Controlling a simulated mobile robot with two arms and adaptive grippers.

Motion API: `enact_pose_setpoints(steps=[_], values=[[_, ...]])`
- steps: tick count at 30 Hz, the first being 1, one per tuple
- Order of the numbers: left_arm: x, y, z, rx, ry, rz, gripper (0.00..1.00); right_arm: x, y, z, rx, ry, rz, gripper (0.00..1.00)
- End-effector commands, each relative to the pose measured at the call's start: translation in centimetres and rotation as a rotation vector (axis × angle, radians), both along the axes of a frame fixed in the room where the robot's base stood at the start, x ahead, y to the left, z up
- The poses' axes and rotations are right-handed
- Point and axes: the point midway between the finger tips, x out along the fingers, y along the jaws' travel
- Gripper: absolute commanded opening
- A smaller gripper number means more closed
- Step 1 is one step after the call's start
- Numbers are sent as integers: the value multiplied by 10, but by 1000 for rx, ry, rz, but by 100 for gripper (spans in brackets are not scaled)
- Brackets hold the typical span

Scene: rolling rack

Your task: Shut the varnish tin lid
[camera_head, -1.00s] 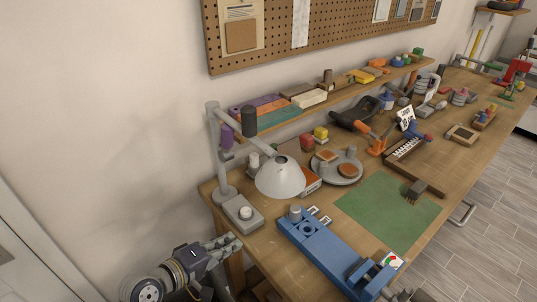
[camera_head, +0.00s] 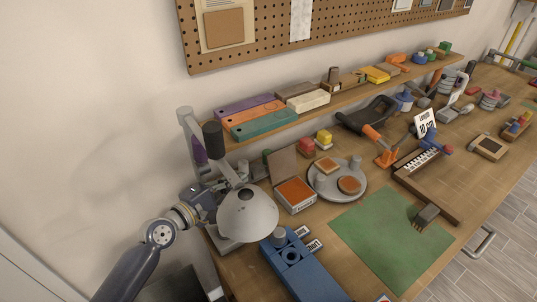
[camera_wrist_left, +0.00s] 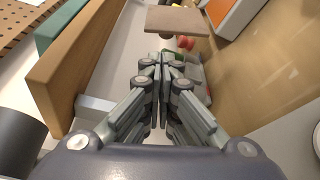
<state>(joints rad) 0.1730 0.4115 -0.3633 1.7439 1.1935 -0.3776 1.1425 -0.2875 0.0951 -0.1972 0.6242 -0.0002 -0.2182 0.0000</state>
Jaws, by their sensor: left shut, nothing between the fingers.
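The varnish tin (camera_head: 296,195) is a small box with an orange-brown inside, on the bench behind the lamp shade. Its flat brown lid (camera_head: 283,164) stands raised at the tin's back left edge, so the tin is open. In the left wrist view the lid (camera_wrist_left: 178,21) is ahead of the fingers at the top, with the tin (camera_wrist_left: 238,14) to its right. My left gripper (camera_wrist_left: 160,62) is shut and empty, apart from the lid. In the head view its wrist is left of the lamp and its fingers are largely hidden there.
The lamp shade (camera_head: 248,214) and its dark-capped arm (camera_head: 212,139) crowd my left gripper. A shelf with coloured boxes (camera_head: 262,126) runs behind. A round grey tray (camera_head: 338,182) stands right of the tin. The green mat (camera_head: 385,237) is mostly clear.

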Motion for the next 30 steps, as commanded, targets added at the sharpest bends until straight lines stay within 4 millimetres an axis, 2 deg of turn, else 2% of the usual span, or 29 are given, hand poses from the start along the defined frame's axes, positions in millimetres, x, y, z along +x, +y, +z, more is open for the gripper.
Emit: enact_pose_setpoints(steps=[5, 14, 21, 25, 30], values=[[14, -10, 0, -1, -2, 1, 0, -6, 2, 3, 2, 7, -1, 49], [53, -42, -6, 0, -2, -1, 0, -29, 24, 4, 26, 41, -3, 49], [73, -58, -10, 1, -1, -1, 0, -15, 16, 3, 18, 22, 1, 49], [77, -60, -11, 0, 0, 0, 0, -7, 11, 3, 13, 9, -2, 49], [78, -61, -11, 1, -1, 0, 0, -7, 9, 3, 11, 8, -3, 49]])
